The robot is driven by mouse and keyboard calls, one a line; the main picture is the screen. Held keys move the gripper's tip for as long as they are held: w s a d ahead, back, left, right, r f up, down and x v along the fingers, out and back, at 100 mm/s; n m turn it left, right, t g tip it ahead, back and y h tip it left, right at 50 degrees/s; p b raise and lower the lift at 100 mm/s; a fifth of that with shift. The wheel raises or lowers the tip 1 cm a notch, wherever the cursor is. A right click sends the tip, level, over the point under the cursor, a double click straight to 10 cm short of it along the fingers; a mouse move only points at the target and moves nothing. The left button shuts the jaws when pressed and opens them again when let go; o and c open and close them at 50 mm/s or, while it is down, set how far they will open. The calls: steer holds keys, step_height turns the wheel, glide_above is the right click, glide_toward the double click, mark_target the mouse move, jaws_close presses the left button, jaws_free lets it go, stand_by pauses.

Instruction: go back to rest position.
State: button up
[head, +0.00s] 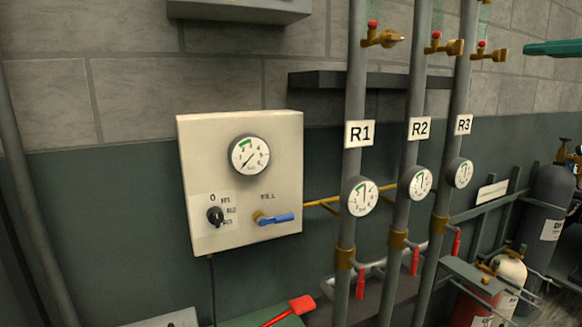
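My gripper does not show in the head view. A cream control box (240,180) is on the wall left of the middle. It carries a round gauge (249,155), a black selector knob (215,216) and a blue FILL lever (275,219) lying roughly level. To its right stand three grey pipes labelled R1 (359,134), R2 (419,128) and R3 (463,125). Each has a gauge, a brass valve with a red knob near the top, and a red handle low down, hanging downward.
Gas cylinders, one dark (549,195), one red (470,308) and one cream (511,270), stand at the lower right by a grey rail. A red-handled item (290,310) lies at the bottom. A dark shelf (318,80) is behind the pipes. A teal piece (552,47) enters at the right edge.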

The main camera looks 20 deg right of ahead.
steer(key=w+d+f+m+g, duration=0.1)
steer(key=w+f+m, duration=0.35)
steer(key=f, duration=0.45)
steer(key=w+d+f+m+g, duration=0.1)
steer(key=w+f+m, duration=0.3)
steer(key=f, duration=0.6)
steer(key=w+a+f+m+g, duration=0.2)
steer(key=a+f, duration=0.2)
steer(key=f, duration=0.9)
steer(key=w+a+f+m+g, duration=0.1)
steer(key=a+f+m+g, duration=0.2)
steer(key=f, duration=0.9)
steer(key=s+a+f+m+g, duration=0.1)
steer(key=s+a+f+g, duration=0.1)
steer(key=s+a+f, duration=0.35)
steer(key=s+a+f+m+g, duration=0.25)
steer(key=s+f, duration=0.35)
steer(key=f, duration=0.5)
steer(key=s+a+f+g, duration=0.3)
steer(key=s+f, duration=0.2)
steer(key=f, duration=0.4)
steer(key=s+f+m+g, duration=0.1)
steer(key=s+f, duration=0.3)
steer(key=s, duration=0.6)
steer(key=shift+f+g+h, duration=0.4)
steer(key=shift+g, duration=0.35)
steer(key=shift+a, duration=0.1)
